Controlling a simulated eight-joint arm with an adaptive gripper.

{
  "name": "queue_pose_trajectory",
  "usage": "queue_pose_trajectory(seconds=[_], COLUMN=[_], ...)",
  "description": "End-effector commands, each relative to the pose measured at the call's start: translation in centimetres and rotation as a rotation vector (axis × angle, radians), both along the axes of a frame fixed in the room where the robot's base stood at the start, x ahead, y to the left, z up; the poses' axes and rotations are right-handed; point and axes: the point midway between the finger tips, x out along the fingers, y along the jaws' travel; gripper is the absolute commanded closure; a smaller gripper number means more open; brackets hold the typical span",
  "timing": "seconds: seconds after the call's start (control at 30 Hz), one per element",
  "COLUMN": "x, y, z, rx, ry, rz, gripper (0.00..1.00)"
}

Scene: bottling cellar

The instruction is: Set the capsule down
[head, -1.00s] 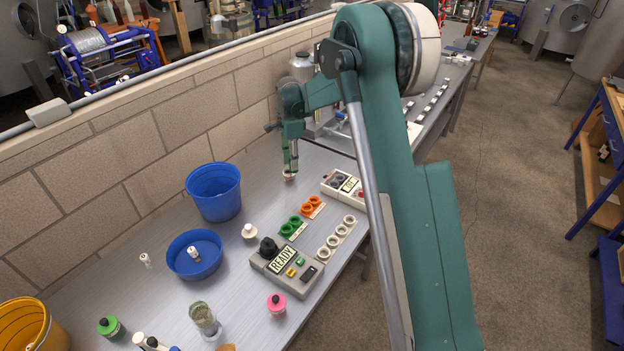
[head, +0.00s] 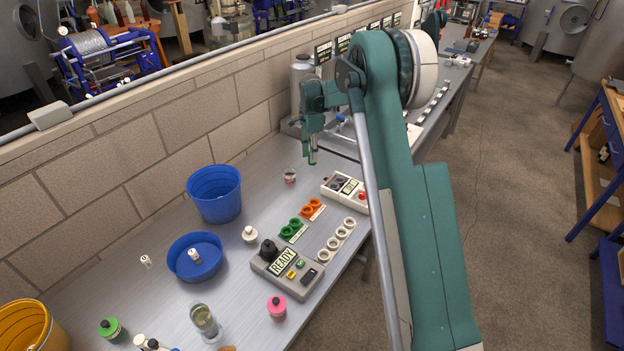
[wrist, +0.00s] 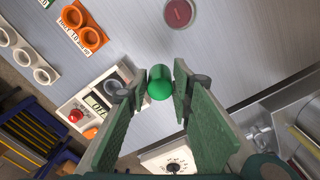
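A green capsule (wrist: 160,83) with a rounded end sits between the fingertips of my gripper (wrist: 160,90) in the wrist view, and the fingers are closed on its sides. In the head view my gripper (head: 311,154) points down over the far part of the grey bench, near the wall side. The capsule is small there and blends with the green fingers. I cannot tell exactly how high it is above the bench.
A small reddish round pot (head: 290,175) stands on the bench, left of my gripper. A display box (head: 345,190), an orange two-ring holder (head: 312,208) and a green one (head: 292,229) stand nearer. A blue bucket (head: 215,196) is left. Bare bench surrounds the pot.

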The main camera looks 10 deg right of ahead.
Motion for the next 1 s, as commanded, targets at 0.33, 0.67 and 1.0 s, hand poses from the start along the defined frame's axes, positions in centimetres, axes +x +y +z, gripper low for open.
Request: queue_pose_trajectory(seconds=[0.33, 0.67, 1.0], x=[0.0, 0.0, 0.0], y=[0.0, 0.0, 0.0], z=[-4.2, -6.0, -6.7], rx=[0.0, 0.0, 0.0], ry=[0.0, 0.0, 0.0], rz=[0.0, 0.0, 0.0], gripper=[0.8, 0.8, 0.8])
